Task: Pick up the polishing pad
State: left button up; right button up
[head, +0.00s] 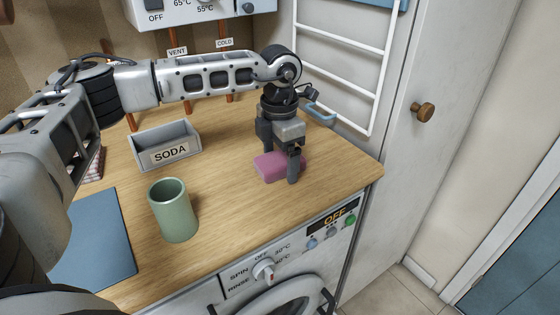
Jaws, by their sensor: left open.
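A pink block-shaped pad (268,168), which I take to be the polishing pad, lies on the wooden worktop near its right front part. My left gripper (281,163) points down right at the pad and is open. One dark finger stands in front of the pad's right part and hides some of it. The other finger is mostly hidden, so I cannot tell whether either finger touches the pad. My right gripper is not in the head view.
A grey SODA box (166,155) and a green cup (173,211) stand left of the pad. A blue board (95,240) lies at the front left. A white rack (340,60) rises behind the worktop (222,205). The washer's control panel (300,260) is below the front edge.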

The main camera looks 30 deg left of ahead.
aim_at(281, 157)
pick_arm(q)
jog(key=c, duration=1.1)
jog(key=shift+o, duration=0.2)
jog(key=shift+r, duration=0.45)
notch_tip(281, 157, up, 2)
jog(key=shift+w+r+b, duration=0.1)
jog(key=shift+b, duration=0.35)
jog(key=s+r, duration=0.2)
jog(key=s+d+r, duration=0.1)
jog(key=s+r, duration=0.1)
jog(key=r, duration=0.1)
jog(key=shift+s+r+b, duration=0.3)
jog(key=shift+s+r, duration=0.05)
jog(key=shift+s, duration=0.05)
jog(key=s+d+r+b, duration=0.1)
jog(key=s+r, duration=0.3)
jog(key=s, duration=0.5)
jog(key=shift+d+r, duration=0.15)
jog(key=shift+d, duration=0.5)
